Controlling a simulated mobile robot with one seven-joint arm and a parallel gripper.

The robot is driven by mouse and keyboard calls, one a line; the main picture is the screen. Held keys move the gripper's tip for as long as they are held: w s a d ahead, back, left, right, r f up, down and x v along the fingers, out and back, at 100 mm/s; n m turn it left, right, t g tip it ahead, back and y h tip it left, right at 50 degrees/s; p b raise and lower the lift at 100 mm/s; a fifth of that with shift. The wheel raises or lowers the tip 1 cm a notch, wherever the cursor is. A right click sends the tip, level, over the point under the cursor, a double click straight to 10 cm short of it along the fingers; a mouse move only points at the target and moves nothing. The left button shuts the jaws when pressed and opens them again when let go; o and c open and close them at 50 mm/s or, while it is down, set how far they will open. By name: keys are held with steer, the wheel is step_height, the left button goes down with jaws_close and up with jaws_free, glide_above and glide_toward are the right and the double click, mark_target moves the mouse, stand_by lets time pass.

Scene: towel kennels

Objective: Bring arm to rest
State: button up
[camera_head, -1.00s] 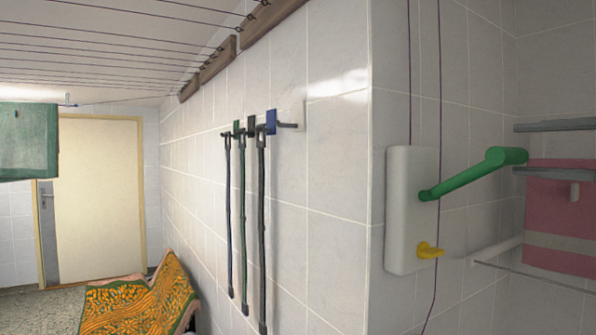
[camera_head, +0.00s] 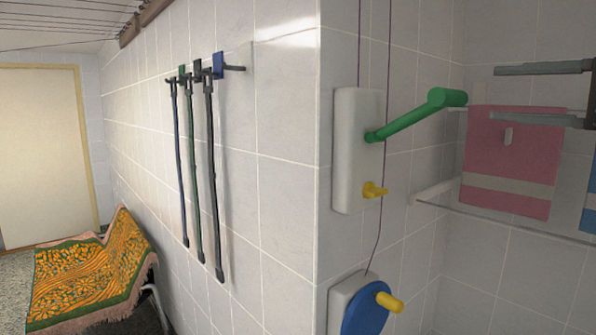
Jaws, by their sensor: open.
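My gripper (camera_head: 496,94) reaches in from the right edge with its two grey fingers apart, one above the other, pointing left. It is open and nothing is between the fingers. The rest of my arm is out of view. Behind the fingers a pink towel (camera_head: 511,160) with a pale band hangs on a rail; the lower finger overlaps its upper part in the picture. I cannot tell how far the fingers are from it.
A white wall box (camera_head: 348,180) with a green crank handle (camera_head: 418,114) and yellow knob juts from the corner left of my gripper. Below is a blue wheel (camera_head: 365,308). Leads (camera_head: 209,165) hang further left. A patterned cover (camera_head: 90,270) lies over a bench.

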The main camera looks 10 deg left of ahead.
steer(key=s+a+f+g+h+p, duration=0.1)
steer(key=s+a+f+h, duration=0.15)
steer(key=f, duration=0.35)
steer(key=s+a+f+n+g+h+p, duration=0.1)
steer(key=s+a+f+g+h, duration=0.1)
steer(key=s+f, duration=0.3)
steer(key=s+a+f+g+h+p, duration=0.1)
steer(key=s+a+f+h+p, duration=0.15)
steer(key=f, duration=0.45)
steer(key=s+d+f+n+h+p, duration=0.1)
steer(key=s+d+f+n+h, duration=0.1)
steer(key=f, duration=0.4)
steer(key=s+d+f+n+g+h, duration=0.1)
steer(key=s+d+f+n+h, duration=0.1)
steer(key=s+f+n+h, duration=0.2)
steer(key=s+f+h, duration=0.1)
steer(key=s+f, duration=0.2)
steer(key=shift+s+h+p, duration=0.3)
steer(key=shift+p, duration=0.05)
steer(key=shift+f, duration=0.1)
steer(key=shift+c, duration=0.8)
steer(key=shift+a, duration=0.1)
